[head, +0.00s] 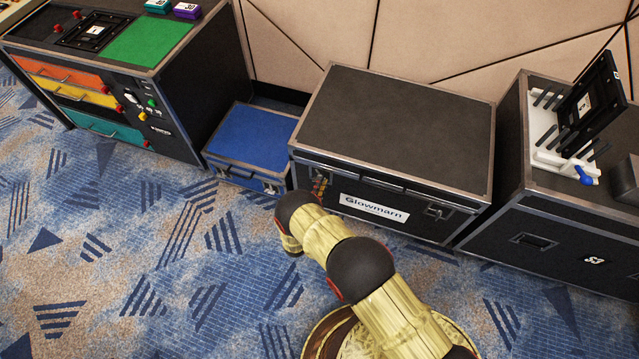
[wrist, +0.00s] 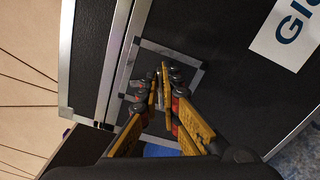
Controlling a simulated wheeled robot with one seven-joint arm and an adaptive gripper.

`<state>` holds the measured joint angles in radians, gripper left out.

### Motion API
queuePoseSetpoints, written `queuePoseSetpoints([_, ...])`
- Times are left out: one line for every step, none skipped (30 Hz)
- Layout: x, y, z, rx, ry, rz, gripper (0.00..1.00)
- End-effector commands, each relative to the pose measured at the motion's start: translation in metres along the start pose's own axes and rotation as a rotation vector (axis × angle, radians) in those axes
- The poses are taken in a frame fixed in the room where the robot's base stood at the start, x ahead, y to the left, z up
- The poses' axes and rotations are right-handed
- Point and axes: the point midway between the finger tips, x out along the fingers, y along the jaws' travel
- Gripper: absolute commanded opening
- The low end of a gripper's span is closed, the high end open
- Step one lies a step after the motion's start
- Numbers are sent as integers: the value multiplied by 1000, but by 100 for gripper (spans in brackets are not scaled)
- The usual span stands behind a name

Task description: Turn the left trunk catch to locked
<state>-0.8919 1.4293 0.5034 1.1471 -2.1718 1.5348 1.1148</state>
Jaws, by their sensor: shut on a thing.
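The black trunk (head: 395,125) with metal edges and a white "Glowmarn" label (head: 374,206) stands against the wall in the head view. Its lid is down. My gripper (head: 320,186) is at the left of its front face, where the left catch is hidden behind it. In the wrist view my gripper (wrist: 163,90) is shut on the left catch, inside the catch's grey square frame (wrist: 190,55); the fingers cover most of the catch, and its angle cannot be told. The right catch (head: 437,211) shows at the right of the label.
A blue case (head: 250,140) stands close at the left of the trunk. A black cabinet with coloured drawers (head: 75,95) is farther left. A black case (head: 560,245) with a rack on top is at the right. Patterned carpet in front is clear.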

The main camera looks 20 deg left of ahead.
Motion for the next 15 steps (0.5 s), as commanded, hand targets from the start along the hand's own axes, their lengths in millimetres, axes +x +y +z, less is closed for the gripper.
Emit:
queuePoseSetpoints([5, 4, 1, 49, -8, 4, 0])
queuePoseSetpoints([5, 3, 1, 75, -8, 3, 0])
queuePoseSetpoints([4, 2, 1, 108, -8, 3, 0])
queuePoseSetpoints([5, 2, 1, 132, -8, 4, 0])
queuePoseSetpoints([5, 2, 1, 156, -8, 4, 0])
queuePoseSetpoints([5, 1, 1, 186, -8, 4, 0])
queuePoseSetpoints([5, 1, 1, 209, -8, 4, 0])
queuePoseSetpoints([5, 1, 1, 229, -9, 4, 0])
queuePoseSetpoints([5, 1, 1, 255, -9, 4, 0])
queuePoseSetpoints([5, 0, 1, 274, -9, 4, 0])
queuePoseSetpoints([5, 0, 1, 291, -9, 4, 0])
queuePoseSetpoints([5, 0, 1, 313, -9, 5, 0])
queuePoseSetpoints([5, 0, 1, 327, -9, 5, 0])
queuePoseSetpoints([5, 0, 1, 341, -9, 5, 0])
queuePoseSetpoints([5, -1, 1, 357, -9, 5, 0])
